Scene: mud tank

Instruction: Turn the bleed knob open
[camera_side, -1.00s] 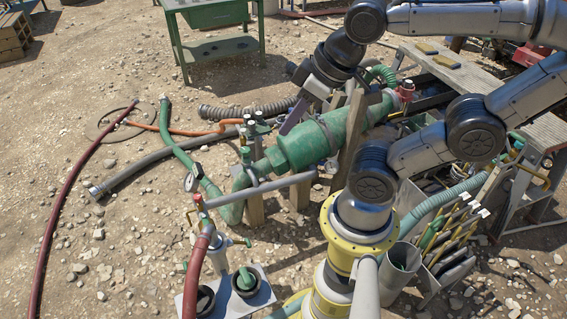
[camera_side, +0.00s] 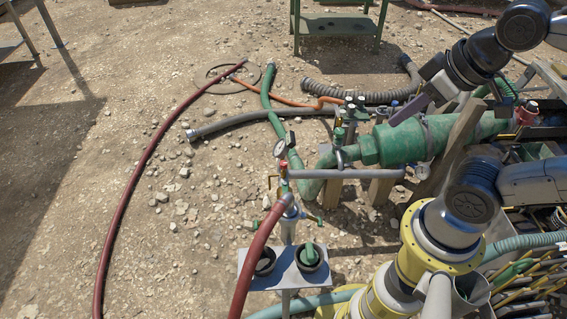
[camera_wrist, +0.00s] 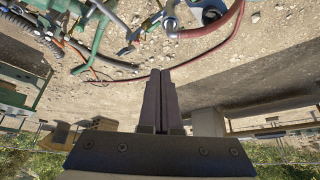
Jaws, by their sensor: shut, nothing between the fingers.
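My gripper (camera_side: 396,118) is in the side view, its dark fingers closed together and empty, above the green cylinder (camera_side: 430,140). The wrist view shows the same shut fingers (camera_wrist: 160,76) with nothing between them. Several small green-handled valves (camera_side: 352,105) stand on the pipework left of the cylinder. A green knob-like piece (camera_side: 309,252) sits in a black ring on a grey plate (camera_side: 270,282) at the lower middle, well away from my gripper. I cannot tell which of these is the bleed knob.
A pressure gauge (camera_side: 280,148) and a red-topped fitting (camera_side: 283,165) stand by the pipes. A dark red hose (camera_side: 137,168), a grey hose (camera_side: 240,121) and an orange line lie on stony ground. The ground at left is mostly clear. A green table (camera_side: 335,25) stands behind.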

